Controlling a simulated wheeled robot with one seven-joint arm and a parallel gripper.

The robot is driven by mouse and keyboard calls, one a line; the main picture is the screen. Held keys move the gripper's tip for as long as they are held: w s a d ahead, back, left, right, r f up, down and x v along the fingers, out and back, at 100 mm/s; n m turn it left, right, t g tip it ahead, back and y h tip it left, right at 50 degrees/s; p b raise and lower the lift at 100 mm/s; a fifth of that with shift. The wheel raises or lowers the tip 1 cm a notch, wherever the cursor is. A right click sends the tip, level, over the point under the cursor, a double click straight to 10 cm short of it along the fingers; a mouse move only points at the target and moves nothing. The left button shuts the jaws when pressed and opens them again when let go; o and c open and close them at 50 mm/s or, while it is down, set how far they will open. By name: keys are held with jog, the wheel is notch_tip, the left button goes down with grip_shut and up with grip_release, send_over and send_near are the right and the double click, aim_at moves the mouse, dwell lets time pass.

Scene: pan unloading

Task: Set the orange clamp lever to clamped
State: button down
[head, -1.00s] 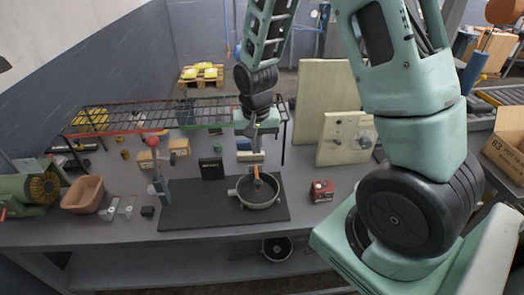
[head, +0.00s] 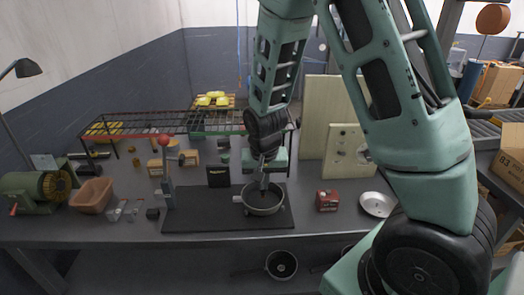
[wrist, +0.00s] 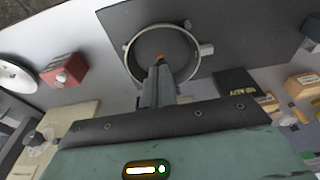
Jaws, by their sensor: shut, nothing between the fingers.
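The orange clamp lever shows only as a small orange bit (wrist: 160,57) just beyond my fingertips in the wrist view, inside the round pan-like ring. I cannot tell its setting, and I cannot make it out in the head view, where my gripper is in front. The ring, dark inside with a pale rim (head: 246,204), lies on the black mat (head: 200,212); its rim also shows in the wrist view (wrist: 127,60). My gripper (head: 264,188) points down over the ring, fingers shut with nothing between them. Whether the fingertips touch the lever is unclear.
A grey post with a red ball (head: 164,140) stands at the mat's left. A black box (head: 218,176) stands behind the mat. A red box (head: 327,200) and a pale round dish (head: 377,204) are to the right. A wire rack (head: 160,122) spans the back.

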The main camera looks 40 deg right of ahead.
jog(key=shift+s+a+f, duration=0.15)
jog(key=shift+s+f, duration=0.15)
jog(key=shift+f, duration=0.2)
